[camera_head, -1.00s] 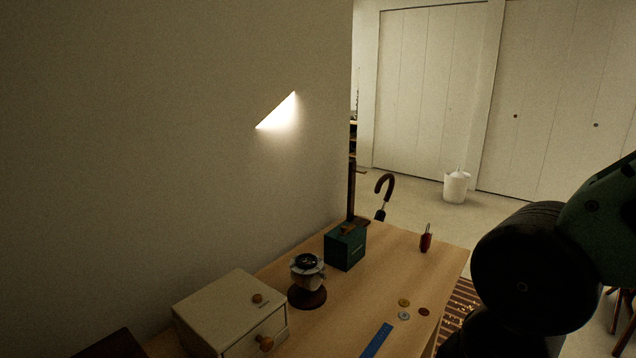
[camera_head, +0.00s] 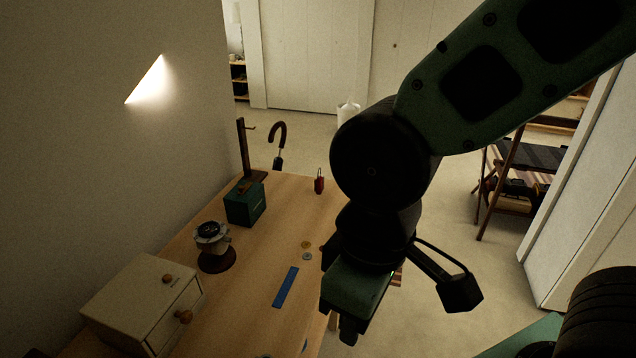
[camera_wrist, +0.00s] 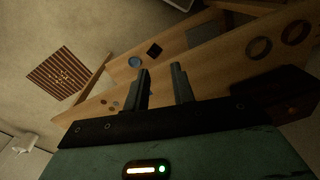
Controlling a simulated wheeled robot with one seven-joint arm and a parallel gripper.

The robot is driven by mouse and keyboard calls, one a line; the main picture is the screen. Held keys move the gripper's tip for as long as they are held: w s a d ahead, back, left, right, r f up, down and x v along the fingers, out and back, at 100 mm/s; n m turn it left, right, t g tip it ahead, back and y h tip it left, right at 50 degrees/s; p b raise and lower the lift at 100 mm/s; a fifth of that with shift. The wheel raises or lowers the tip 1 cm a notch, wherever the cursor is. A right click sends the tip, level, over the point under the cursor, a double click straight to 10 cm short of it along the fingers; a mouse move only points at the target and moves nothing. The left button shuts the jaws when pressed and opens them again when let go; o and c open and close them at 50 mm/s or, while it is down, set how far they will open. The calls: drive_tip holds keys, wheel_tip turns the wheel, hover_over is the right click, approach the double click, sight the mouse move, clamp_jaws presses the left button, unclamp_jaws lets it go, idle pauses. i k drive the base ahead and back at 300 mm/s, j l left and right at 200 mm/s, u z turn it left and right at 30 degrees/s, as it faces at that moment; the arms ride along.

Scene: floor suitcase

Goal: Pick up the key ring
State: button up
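I cannot pick out a key ring for certain in either view. The wooden table (camera_head: 250,285) carries small items, among them a red padlock-like item (camera_head: 319,181) near its far end, coins (camera_head: 306,245) and a blue strip (camera_head: 286,287). My gripper (camera_wrist: 161,70) shows two separated fingers with an empty gap in the wrist view.
A beige drawer box (camera_head: 145,300), a round device on a stand (camera_head: 213,245), a green box (camera_head: 244,204) and a wooden hook stand (camera_head: 243,150) line the wall side. A folding rack (camera_head: 510,180) stands right.

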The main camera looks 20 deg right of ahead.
sight(319, 184)
drive_tip(key=i+l+u, duration=0.15)
drive_tip(key=i+u, duration=0.2)
drive_tip(key=i+l+u, duration=0.35)
drive_tip(key=j, duration=0.1)
